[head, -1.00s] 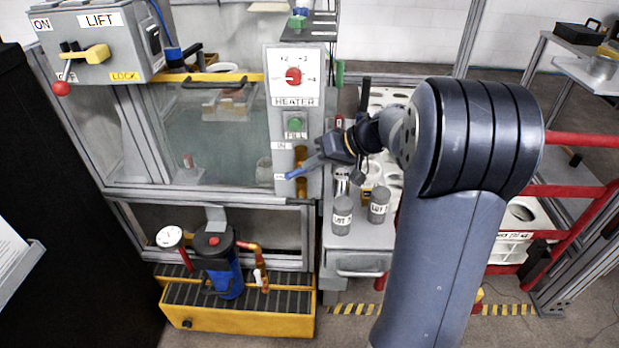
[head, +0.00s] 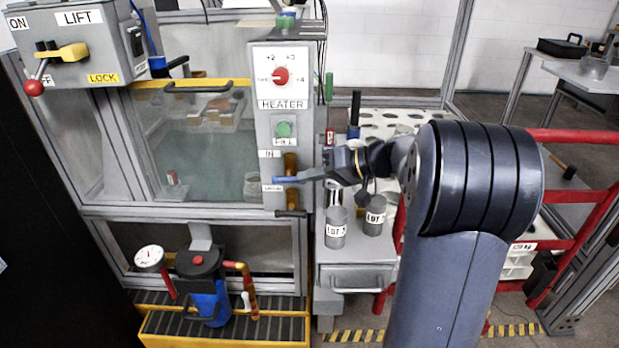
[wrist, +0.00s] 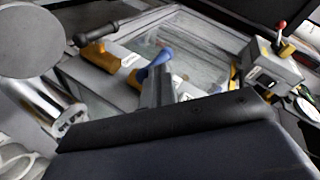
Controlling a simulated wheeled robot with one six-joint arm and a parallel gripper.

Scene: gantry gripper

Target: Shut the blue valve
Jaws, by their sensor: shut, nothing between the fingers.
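The blue valve has a blue lever handle (head: 284,180) on a brass body (head: 291,164), mounted on the grey panel under the heater dial. The lever lies roughly level in the head view. In the wrist view the blue lever (wrist: 158,62) slants across its brass body (wrist: 131,80). My gripper (head: 304,177) is shut and empty, pointing left at the lever's right end. In the wrist view its fingertips (wrist: 157,78) overlap the lever; I cannot tell whether they touch it. A small label beside the valve is too small to read.
A dark-handled lever (head: 291,212) sits just below the blue valve. Two grey LOT cups (head: 336,232) stand on the bench close under my wrist. The heater dial (head: 280,76) and green FILL button (head: 284,129) are above. A LIFT box (head: 80,50) is at upper left.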

